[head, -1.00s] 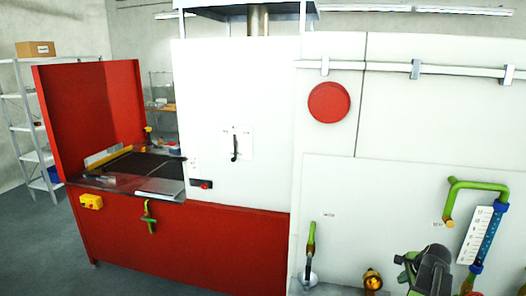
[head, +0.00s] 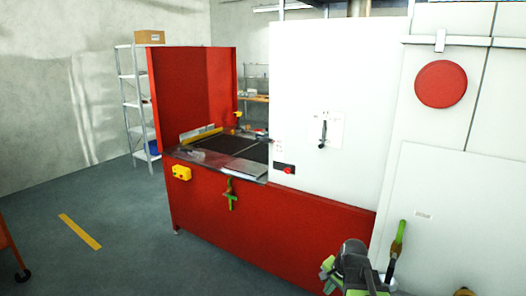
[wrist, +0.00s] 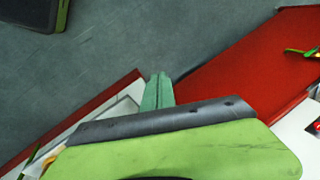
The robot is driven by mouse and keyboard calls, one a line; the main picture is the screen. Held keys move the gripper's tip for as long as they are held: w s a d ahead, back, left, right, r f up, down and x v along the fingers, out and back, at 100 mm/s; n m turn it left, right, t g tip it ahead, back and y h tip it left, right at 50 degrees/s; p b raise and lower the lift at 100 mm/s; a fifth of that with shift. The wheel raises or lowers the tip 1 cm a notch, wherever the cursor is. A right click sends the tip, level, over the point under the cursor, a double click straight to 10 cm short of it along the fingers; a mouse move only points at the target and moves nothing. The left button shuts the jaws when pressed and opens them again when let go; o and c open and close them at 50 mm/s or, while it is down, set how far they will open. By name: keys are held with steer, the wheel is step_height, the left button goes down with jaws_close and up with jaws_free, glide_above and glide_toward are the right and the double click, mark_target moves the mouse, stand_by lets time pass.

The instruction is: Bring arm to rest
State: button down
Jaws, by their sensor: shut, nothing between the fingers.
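My gripper (wrist: 158,82) shows in the wrist view as two pale green fingers pressed together, with nothing between them. The floor and red panels lie beyond the fingertips. In the head view my arm, dark grey and green, is folded low near the bottom edge, right of centre, in front of the machine's white panel. The fingertips cannot be made out there. No object is held.
A red machine (head: 262,238) with a white hood (head: 300,80) and a dark belt (head: 228,146) fills the middle. A green valve handle (head: 230,193) and a yellow box (head: 181,173) stick out from its front. Grey floor (head: 125,240) is open at left. A shelf rack (head: 133,92) stands behind.

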steer(key=s+a+f+n+g+b, duration=0.1)
steer(key=s+a+f+n+g, duration=0.25)
steer(key=a, duration=0.55)
steer(key=s+n, duration=0.2)
steer(key=n, duration=0.1)
steer(key=s+n+h, duration=0.1)
steer(key=s+n, duration=0.2)
steer(key=n, duration=0.1)
steer(key=shift+s+r, duration=0.2)
steer(key=shift+s, duration=0.15)
steer(key=shift+d, duration=0.1)
